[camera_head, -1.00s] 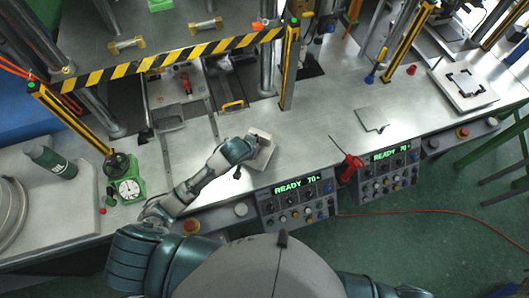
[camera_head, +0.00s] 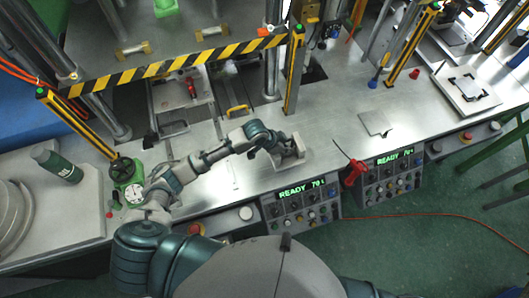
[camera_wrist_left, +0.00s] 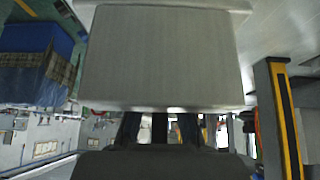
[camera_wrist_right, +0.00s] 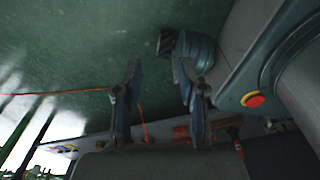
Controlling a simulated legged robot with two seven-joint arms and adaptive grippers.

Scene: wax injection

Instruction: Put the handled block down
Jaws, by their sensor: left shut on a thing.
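The handled block (camera_head: 290,160) is a pale grey piece over the metal bench, behind the left READY panel. My left gripper (camera_head: 276,146) is shut on it from above, hiding the handle and part of its top. The block (camera_wrist_left: 160,55) fills the upper middle of the left wrist view, with the fingers of that gripper (camera_wrist_left: 160,126) just below it. Whether its underside touches the bench cannot be told. My right gripper (camera_wrist_right: 157,95) shows only in its own wrist view. Its fingers stand apart with nothing between them, over the green floor.
The bench (camera_head: 325,150) is clear right of the block up to a thin grey plate (camera_head: 375,123). A red-handled tool (camera_head: 353,172) sticks up by the control panels (camera_head: 303,202). A yellow-black striped bar (camera_head: 175,65) and yellow post (camera_head: 294,70) stand behind. A dial gauge (camera_head: 133,192) stands left.

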